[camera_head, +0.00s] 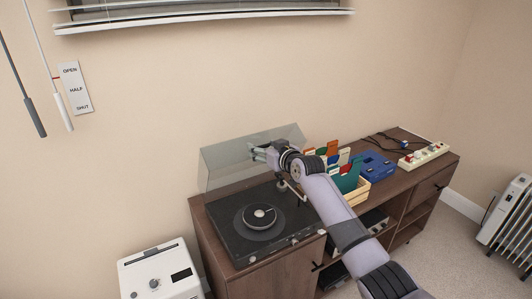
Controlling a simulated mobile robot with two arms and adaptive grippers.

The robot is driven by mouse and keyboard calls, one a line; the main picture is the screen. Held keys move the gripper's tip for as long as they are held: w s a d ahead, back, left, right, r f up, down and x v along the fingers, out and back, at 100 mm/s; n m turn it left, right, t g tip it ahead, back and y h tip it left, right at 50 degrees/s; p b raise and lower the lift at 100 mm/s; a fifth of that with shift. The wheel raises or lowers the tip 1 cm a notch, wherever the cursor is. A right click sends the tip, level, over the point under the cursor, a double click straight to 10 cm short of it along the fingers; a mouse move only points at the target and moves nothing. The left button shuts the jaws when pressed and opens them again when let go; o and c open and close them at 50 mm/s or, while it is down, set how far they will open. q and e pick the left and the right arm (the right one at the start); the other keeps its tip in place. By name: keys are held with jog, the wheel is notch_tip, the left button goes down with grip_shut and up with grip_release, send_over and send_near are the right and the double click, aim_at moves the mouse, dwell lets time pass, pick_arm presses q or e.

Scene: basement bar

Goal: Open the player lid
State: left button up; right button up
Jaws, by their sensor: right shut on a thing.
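The record player (232,242) is black with a round platter and sits on the left end of a wooden cabinet. Its clear lid (222,166) stands raised and tilted up at the back of the player, close to the wall. My right gripper (255,151) is shut on the lid, with its fingers over the middle of the panel. My right arm comes in from the lower right and hides the right part of the player and some of the lid. The exact contact is too small to see. My left gripper is not in view.
To the right on the cabinet (408,186) are a wooden crate (357,192) of coloured sleeves, a blue device (375,166) and a power strip (424,156) with cables. A white appliance (160,274) stands at lower left, and a radiator (507,214) at far right.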

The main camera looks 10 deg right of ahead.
jog(key=shift+f, duration=0.15)
jog(key=o, duration=1.3)
jog(key=shift+c, duration=0.2)
jog(key=o, duration=0.4)
jog(key=shift+w+f, duration=0.1)
jog(key=shift+f, duration=0.05)
jog(key=shift+a, duration=0.1)
jog(key=v, duration=1.2)
